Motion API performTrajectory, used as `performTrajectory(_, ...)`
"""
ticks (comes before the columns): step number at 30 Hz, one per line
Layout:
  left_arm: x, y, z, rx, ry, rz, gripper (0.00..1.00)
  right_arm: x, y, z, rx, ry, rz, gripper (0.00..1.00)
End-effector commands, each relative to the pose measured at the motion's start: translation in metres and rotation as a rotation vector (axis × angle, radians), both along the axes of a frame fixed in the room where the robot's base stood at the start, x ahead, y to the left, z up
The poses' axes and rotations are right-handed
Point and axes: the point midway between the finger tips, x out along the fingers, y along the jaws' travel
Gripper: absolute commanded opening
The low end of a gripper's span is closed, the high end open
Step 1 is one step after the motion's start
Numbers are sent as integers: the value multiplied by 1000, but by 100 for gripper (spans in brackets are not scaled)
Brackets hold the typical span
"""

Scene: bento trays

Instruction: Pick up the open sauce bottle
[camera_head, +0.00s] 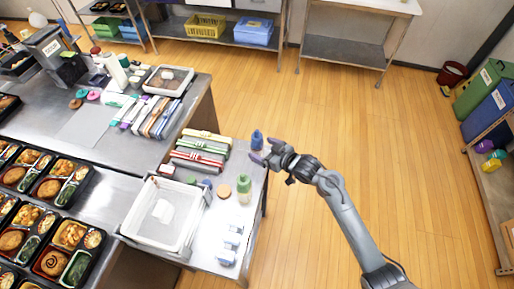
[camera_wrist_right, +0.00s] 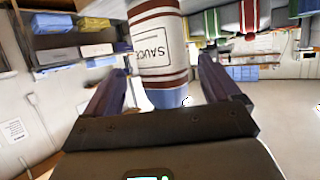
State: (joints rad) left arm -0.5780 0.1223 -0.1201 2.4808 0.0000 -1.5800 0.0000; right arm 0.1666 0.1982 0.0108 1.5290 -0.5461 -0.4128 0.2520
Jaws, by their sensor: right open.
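The sauce bottle (camera_head: 257,142) stands near the right edge of the steel table and looks blue from above. In the right wrist view the sauce bottle (camera_wrist_right: 158,25) is white with brown bands, a blue end and an upside-down SAUCE label. It shows between the fingers of my right gripper (camera_head: 264,149), which is open; the fingers (camera_wrist_right: 163,78) show clear space on both sides of the bottle. How deep the bottle sits between them is hard to tell. Whether it is capped cannot be seen. My left gripper is not in view.
A pale bottle with a green top (camera_head: 243,188) and a round tan lid (camera_head: 224,191) stand nearby. Stacked lidded boxes (camera_head: 200,158) lie left of the sauce bottle. A white tray (camera_head: 144,232) and several filled bentos (camera_head: 68,212) are further left.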

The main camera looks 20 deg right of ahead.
Motion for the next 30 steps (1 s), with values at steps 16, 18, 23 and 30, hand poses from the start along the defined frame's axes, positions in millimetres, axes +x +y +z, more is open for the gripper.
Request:
performTrajectory(16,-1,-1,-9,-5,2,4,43,43,22,-16,0,0,0,90)
performTrajectory(18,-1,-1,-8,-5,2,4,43,43,22,-17,0,0,0,90)
performTrajectory(23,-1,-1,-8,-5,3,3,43,43,22,-17,0,0,0,88)
performTrajectory(30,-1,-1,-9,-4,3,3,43,43,21,-17,-1,1,0,54)
